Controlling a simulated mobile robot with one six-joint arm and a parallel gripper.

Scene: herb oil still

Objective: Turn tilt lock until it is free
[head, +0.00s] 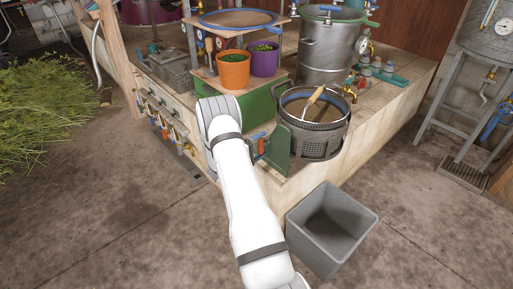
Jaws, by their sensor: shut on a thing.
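A green upright bracket (276,153) stands at the left side of a dark perforated basket (321,140) at the front corner of the bench. A small blue and red part (261,143) sits on the near-left side of this bracket, right beside my arm. It may be the tilt lock, but it is partly covered and too small to tell how far it is turned. My white arm reaches up from the bottom of the picture to the bench front. My gripper is hidden behind the arm, so its jaws and what they touch do not show.
A wooden-handled tool (313,101) lies in the basket. A grey bin (331,229) stands on the floor below. Orange (233,72) and purple (265,60) pots and a steel vessel (328,47) stand behind. Valves (172,128) line the bench front. Floor at lower left is clear.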

